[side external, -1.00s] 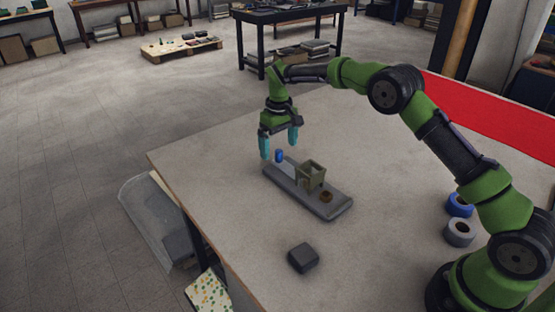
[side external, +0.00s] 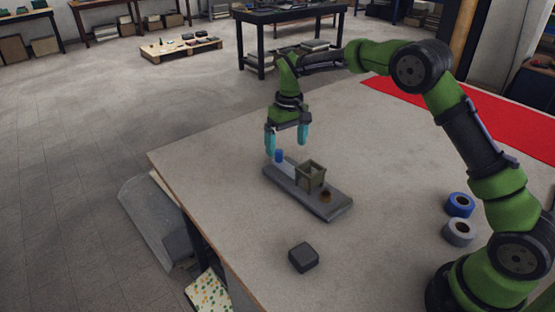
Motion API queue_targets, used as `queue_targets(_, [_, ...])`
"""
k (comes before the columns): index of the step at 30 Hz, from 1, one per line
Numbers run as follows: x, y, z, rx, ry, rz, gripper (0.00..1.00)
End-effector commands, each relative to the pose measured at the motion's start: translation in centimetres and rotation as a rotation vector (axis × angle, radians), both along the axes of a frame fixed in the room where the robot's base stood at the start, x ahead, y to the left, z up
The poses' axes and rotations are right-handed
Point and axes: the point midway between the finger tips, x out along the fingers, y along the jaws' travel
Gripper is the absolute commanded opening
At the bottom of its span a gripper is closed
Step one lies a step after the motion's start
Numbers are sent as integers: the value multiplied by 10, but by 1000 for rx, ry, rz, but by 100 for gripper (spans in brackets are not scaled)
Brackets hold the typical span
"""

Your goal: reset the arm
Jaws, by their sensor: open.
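My gripper (side external: 286,147) has teal fingers spread apart and pointing down. It hangs over the far left end of a grey tray (side external: 325,212), with nothing between the fingers that I can make out. A small blue cylinder (side external: 279,155) stands at that end of the tray, close to the left fingertip in the picture; whether they touch cannot be told. An olive open-topped box (side external: 311,176) stands at the middle of the tray. A small brown round piece (side external: 326,196) lies on the tray to the right of the box.
A dark grey block (side external: 303,257) lies on the table (side external: 230,180) near the front edge. Blue tape (side external: 459,204) and grey tape (side external: 459,232) rolls sit near my base at right. A red cloth (side external: 490,118) covers the back edge. The table's left part is clear.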

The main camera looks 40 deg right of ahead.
Motion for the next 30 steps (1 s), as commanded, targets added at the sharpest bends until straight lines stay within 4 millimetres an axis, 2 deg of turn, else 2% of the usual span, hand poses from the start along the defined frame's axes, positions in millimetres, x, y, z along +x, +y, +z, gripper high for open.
queue_targets(1, [-14, 1, 17, 12, -22, -20, 98])
queue_targets(6, [-63, 6, 63, 55, -98, -91, 98])
queue_targets(12, [-132, 11, 105, 105, -203, -166, 98])
queue_targets(18, [-205, 15, 127, 155, -315, -228, 98])
queue_targets(24, [-269, 18, 133, 199, -432, -266, 98])
queue_targets(27, [-290, 19, 134, 214, -484, -269, 98])
queue_targets(30, [-302, 19, 138, 223, -527, -266, 98])
